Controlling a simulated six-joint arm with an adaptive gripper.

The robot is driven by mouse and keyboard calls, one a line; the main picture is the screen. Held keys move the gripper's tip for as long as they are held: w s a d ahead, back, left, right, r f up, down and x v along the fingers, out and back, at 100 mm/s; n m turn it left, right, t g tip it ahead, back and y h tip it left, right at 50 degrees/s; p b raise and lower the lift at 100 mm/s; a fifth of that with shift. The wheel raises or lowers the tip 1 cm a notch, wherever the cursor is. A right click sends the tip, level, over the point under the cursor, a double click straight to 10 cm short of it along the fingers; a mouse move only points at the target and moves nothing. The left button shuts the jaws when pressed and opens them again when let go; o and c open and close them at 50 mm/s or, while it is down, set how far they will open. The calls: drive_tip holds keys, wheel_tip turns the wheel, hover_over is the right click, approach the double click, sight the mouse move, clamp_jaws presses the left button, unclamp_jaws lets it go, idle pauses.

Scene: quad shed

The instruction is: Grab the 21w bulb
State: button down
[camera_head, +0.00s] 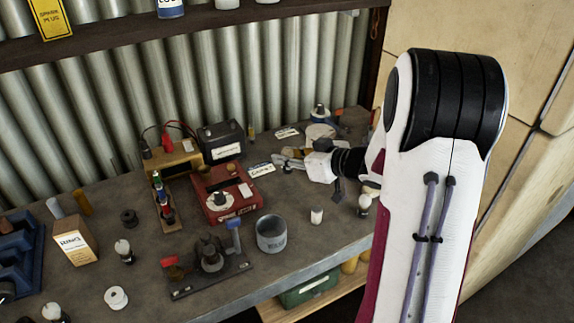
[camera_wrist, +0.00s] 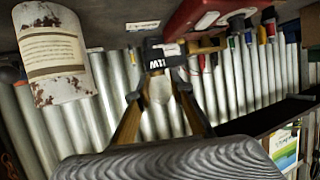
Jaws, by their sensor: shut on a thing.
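My gripper (camera_wrist: 158,90) is shut on a pale glass bulb (camera_wrist: 160,91) in the wrist view. A dark tag with white lettering, turned over in this view and reading like 21W, sits at the bulb's far end. In the head view my gripper (camera_head: 281,160) is at the back of the bench, right of the red box (camera_head: 222,193) and close to a white label card (camera_head: 261,169). The held bulb is too small to make out there. Whether it is clear of the surface I cannot tell.
A grey metal cup (camera_head: 271,234) and a small white-topped item (camera_head: 316,216) stand in front of my gripper. A black battery (camera_head: 222,142) stands to its left. A dark stand (camera_head: 208,262) is near the front edge. Bare bench (camera_head: 310,265) shows at front right.

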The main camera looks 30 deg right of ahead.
drive_tip(key=shift+r, duration=0.45)
idle(0.4)
